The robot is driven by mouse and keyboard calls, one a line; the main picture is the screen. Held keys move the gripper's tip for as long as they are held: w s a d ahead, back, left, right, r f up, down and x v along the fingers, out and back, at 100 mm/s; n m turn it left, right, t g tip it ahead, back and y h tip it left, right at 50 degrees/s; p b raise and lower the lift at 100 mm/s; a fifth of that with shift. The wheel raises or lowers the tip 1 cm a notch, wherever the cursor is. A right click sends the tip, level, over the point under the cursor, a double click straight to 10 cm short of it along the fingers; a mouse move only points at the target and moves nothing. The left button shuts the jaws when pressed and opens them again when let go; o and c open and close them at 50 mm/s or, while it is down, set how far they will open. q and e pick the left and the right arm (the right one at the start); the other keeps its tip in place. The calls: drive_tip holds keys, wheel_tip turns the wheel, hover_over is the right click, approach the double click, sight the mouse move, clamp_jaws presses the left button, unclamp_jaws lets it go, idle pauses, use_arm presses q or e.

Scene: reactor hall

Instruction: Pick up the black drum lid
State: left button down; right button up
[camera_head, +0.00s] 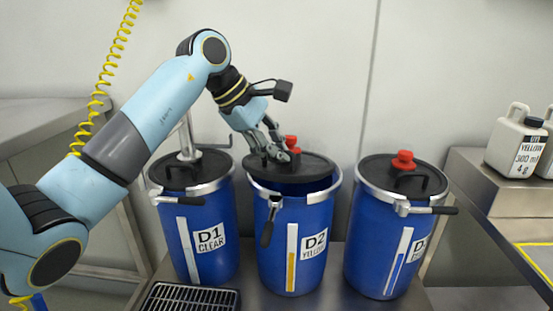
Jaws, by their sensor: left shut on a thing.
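The black drum lid (318,168) is at the middle drum, labelled D2 YELLOW (280,265). My left gripper (278,152) comes down from above and is shut on the lid near its red cap (292,142); the fingers partly hide the grip point. The lid sits slightly raised and shifted over the drum mouth, and a strip of dark blue inner wall shows below its front edge. The drum's clamp lever (267,231) hangs down at the front. My right gripper is not in view.
Drum D1 CLEAR (208,260) stands left and a third blue drum (371,245) right, both with black lids on. A black grate (191,297) lies in front. White jugs (517,142) stand on a steel bench at the right. The wall is close behind.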

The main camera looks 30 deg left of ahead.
use_arm(q)
drive_tip(key=d+r+p, duration=0.1)
drive_tip(key=d+r, duration=0.6)
drive_tip(key=d, duration=0.4)
drive_tip(key=shift+s+d+r, duration=0.2)
drive_tip(key=shift+d, duration=0.15)
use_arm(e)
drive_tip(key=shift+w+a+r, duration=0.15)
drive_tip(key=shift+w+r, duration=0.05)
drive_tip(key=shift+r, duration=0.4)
